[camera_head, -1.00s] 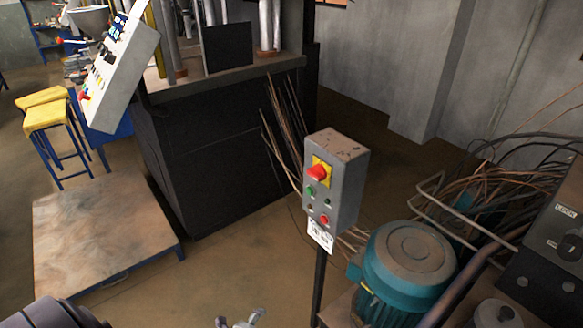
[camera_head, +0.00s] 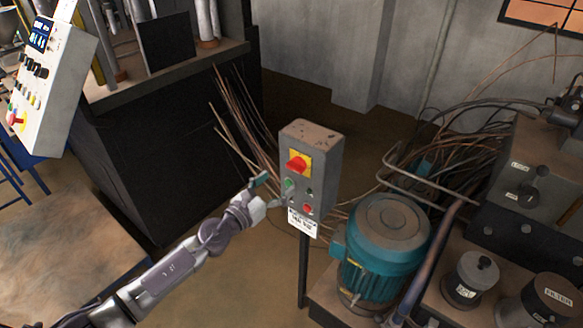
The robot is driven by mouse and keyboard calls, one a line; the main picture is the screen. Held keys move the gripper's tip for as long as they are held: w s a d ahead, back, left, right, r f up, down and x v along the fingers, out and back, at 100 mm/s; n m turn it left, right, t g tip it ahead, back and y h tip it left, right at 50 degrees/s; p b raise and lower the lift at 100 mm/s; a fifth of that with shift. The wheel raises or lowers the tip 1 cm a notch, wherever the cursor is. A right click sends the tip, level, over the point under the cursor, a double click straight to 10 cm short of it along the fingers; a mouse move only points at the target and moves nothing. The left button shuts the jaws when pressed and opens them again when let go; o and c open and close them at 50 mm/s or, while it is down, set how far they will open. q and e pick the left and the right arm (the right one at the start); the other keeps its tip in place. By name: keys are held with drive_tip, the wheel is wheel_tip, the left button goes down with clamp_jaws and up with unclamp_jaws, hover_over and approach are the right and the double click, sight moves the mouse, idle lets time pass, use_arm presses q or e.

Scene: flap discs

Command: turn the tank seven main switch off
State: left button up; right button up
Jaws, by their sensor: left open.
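A grey control box (camera_head: 322,168) stands on a black post in the middle of the head view. Its red rotary switch (camera_head: 297,164) sits on a yellow plate in the upper part of the front face. Below it are green and red buttons and a white label (camera_head: 302,222) whose text is too small to read. My left gripper (camera_head: 270,190) is open and empty, in front of the box's lower left side and below the red switch. I cannot tell whether a finger touches the box. My right gripper is not in view.
A teal motor (camera_head: 378,258) stands right of the post, with tangled cables (camera_head: 465,150) behind it. A white control panel (camera_head: 50,85) with knobs is at the upper left. A dark machine base (camera_head: 185,150) stands behind my left arm.

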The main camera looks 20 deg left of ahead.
sight(293, 170)
use_arm(q)
drive_tip(key=x, duration=0.6)
drive_tip(key=shift+w+f, duration=0.1)
drive_tip(key=shift+w+d, duration=0.1)
drive_tip(key=shift+w, duration=0.4)
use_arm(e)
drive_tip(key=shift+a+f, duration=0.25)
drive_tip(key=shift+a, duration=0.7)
use_arm(q)
drive_tip(key=c, duration=1.2)
drive_tip(key=shift+o, duration=0.2)
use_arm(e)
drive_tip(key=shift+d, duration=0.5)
